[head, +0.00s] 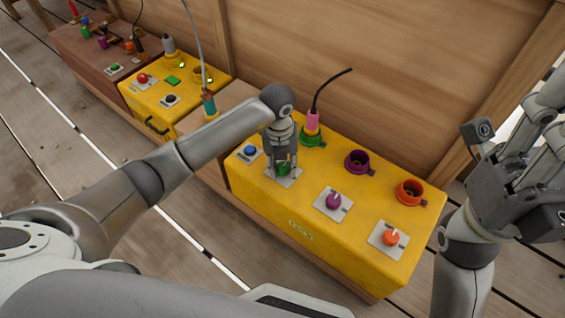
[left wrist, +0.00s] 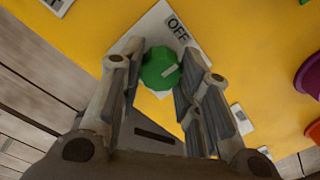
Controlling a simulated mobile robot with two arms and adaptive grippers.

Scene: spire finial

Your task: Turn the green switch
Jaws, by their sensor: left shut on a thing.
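The green switch (head: 283,168) is a round knob on a white plate on top of the yellow box (head: 270,219). It also shows in the left wrist view (left wrist: 158,68), with a pale mark on its top and the word OFF on its plate (left wrist: 176,30) beside it. My left gripper (head: 282,163) points down over the switch and is shut on it, with a finger on each side of the knob. My right gripper (head: 515,165) is raised at the right edge, away from the box. Its fingers are spread apart, with nothing seen between them.
On the same box are a blue knob (head: 250,151), a purple knob (head: 333,200) and an orange knob (head: 391,237). Behind them are a pink plug (head: 312,122) in a green socket, a purple socket (head: 357,161) and an orange-red socket (head: 409,192). A wooden wall stands behind.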

